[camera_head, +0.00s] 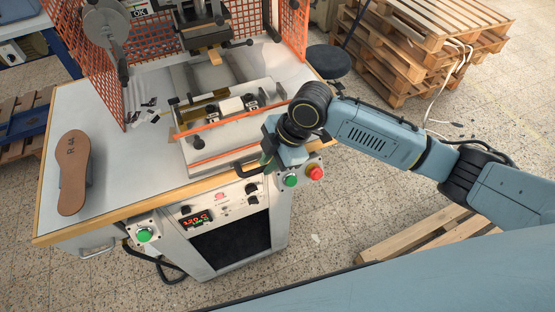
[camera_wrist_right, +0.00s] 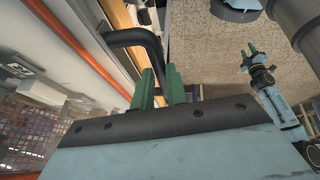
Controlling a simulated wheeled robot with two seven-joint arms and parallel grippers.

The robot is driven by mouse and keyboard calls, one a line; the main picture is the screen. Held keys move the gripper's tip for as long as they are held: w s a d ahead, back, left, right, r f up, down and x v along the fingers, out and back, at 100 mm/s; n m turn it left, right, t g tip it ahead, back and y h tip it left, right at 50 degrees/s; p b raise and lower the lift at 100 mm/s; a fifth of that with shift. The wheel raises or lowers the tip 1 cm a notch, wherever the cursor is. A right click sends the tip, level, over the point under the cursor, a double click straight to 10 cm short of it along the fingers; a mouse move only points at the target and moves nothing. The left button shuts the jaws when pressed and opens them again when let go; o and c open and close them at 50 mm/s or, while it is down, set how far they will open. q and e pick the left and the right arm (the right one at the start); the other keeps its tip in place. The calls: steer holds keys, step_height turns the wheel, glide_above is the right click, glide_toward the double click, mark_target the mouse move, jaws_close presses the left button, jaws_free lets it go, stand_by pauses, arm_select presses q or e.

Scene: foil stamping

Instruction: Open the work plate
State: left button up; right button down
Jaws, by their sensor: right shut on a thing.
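The work plate (camera_head: 205,154) is a pale plate with orange edges on the stamping machine, below the press head (camera_head: 207,50). A black bent handle (camera_head: 243,170) sticks out at its front right; it also shows in the wrist view (camera_wrist_right: 135,36). My right gripper (camera_head: 267,158) is at this handle. In the wrist view its green fingers (camera_wrist_right: 164,84) are shut on the handle's end. The wrist partly hides the plate's right end. My left gripper is outside the head view; it shows small in the wrist view (camera_wrist_right: 250,52), its opening unclear.
A brown insole marked R 44 (camera_head: 73,172) lies on the table's left. Orange mesh guards (camera_head: 92,57) flank the press. Wooden pallets (camera_head: 410,50) stand behind.

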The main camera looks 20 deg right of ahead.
arm_select(q)
steer(key=shift+w, duration=0.35)
arm_select(e)
steer(key=c, duration=1.4)
jaws_free()
arm_select(q)
steer(key=shift+f+b, duration=0.3)
arm_select(e)
steer(key=v, duration=1.3)
steer(key=shift+r, duration=0.2)
arm_select(q)
steer(key=shift+s, duration=0.1)
arm_select(e)
steer(key=shift+f, duration=0.1)
